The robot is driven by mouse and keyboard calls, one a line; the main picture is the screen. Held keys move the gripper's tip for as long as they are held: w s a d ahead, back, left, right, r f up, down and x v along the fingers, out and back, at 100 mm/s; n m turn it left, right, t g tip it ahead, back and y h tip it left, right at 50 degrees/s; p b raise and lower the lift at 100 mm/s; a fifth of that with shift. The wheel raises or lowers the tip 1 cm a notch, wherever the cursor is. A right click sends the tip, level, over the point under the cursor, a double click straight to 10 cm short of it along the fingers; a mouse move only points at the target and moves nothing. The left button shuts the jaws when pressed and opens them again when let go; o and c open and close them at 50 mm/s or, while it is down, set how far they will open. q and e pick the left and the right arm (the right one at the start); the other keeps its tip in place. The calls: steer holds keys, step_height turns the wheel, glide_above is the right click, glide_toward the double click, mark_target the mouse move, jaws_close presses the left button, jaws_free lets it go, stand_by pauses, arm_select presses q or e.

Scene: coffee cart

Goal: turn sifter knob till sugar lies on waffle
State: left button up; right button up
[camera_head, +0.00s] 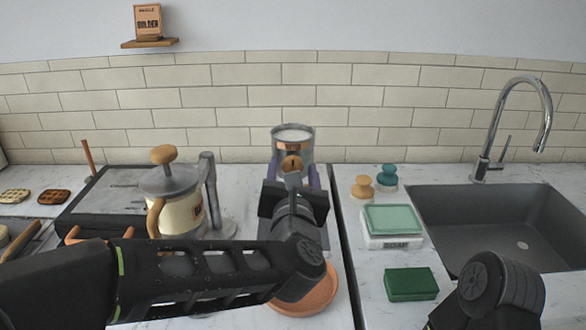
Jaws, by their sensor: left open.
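The sifter (294,143) is a metal canister filled with white sugar, standing against the tiled wall at the middle of the head view. Its round wooden knob (291,163) faces me. My left gripper (292,179) is open just in front of and below the knob; I cannot tell whether it touches it. An orange-brown plate (318,300) lies below, largely covered by my left arm. No waffle shows on its visible part. My right arm is at the lower right, and its gripper is out of view.
Two waffle-like pieces, one pale (14,196) and one brown (52,199), lie at the far left. A cream dispenser with a wooden knob (178,205) stands left of the sifter. To the right are a soap box (392,242), a green sponge (410,284) and a sink (500,230).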

arm_select(q)
jaws_close()
stand_by(0.7)
